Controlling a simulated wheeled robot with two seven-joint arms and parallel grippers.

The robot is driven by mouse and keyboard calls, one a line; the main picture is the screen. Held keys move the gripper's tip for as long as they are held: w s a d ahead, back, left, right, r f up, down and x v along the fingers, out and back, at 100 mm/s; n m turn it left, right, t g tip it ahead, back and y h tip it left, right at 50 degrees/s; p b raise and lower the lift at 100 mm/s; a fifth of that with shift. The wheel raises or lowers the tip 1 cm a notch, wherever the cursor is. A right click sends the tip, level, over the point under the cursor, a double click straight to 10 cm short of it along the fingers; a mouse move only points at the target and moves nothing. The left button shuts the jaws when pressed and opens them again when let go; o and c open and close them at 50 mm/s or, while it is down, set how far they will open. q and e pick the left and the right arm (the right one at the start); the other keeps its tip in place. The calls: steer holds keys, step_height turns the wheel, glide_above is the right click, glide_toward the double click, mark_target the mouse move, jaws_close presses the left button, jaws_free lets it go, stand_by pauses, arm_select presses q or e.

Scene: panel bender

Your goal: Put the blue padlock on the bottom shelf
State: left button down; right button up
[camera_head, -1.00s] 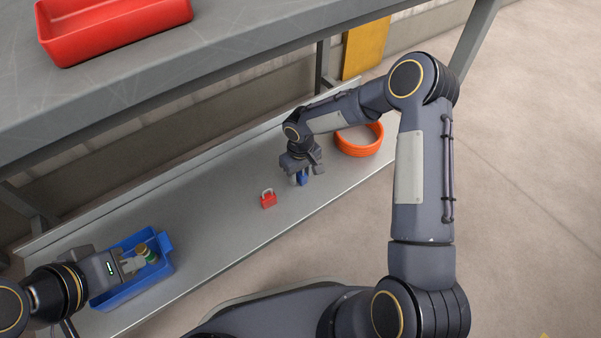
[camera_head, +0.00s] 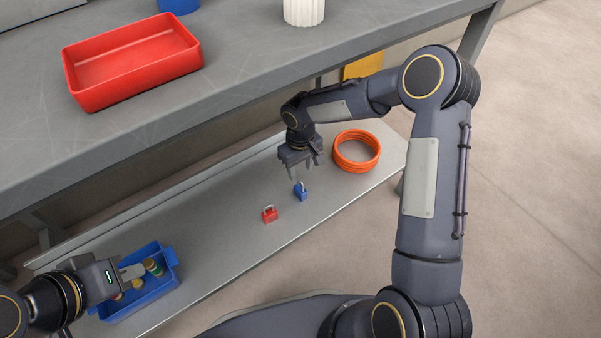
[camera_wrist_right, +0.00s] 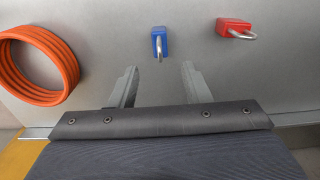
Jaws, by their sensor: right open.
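The blue padlock (camera_head: 300,191) sits on the grey bottom shelf (camera_head: 225,215), to the right of the red padlock (camera_head: 269,215). In the right wrist view the blue padlock (camera_wrist_right: 159,42) lies beyond the fingertips, in line with the gap between them, apart from both. My right gripper (camera_head: 305,176) is open and empty just above and behind the blue padlock. Its two spread fingers also show in the right wrist view (camera_wrist_right: 158,75). My left gripper (camera_head: 131,272) is over the blue bin (camera_head: 150,297) at the shelf's left end; its finger gap is not clear.
An orange coil (camera_head: 357,151) lies on the shelf right of my right gripper and also shows in the right wrist view (camera_wrist_right: 38,66). The blue bin holds several small items. A red tray (camera_head: 133,62) and a white ribbed cup (camera_head: 304,11) stand on the upper tabletop.

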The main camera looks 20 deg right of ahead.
steer(key=shift+r, duration=0.6)
steer(key=s+d+r+m+t+y, duration=0.1)
steer(key=s+d+r, duration=0.3)
steer(key=s+r, duration=0.3)
steer(key=s+d+r+m+t, duration=0.1)
steer(key=s+d+r+m, duration=0.15)
steer(key=s+r, duration=0.45)
arm_select(q)
steer(key=shift+r, duration=0.2)
arm_select(e)
steer(key=s+r+m+t+y, duration=0.1)
steer(key=s+r, duration=0.1)
steer(key=s, duration=0.5)
steer(key=s+r+m+t+y, duration=0.1)
steer(key=s+r+t, duration=0.1)
steer(key=s, duration=0.5)
steer(key=shift+a+r+t+y, duration=0.3)
steer(key=shift+a+r+y, duration=0.1)
steer(key=shift+r, duration=0.35)
arm_select(q)
steer(key=shift+s, duration=0.1)
arm_select(e)
steer(key=shift+s, duration=0.1)
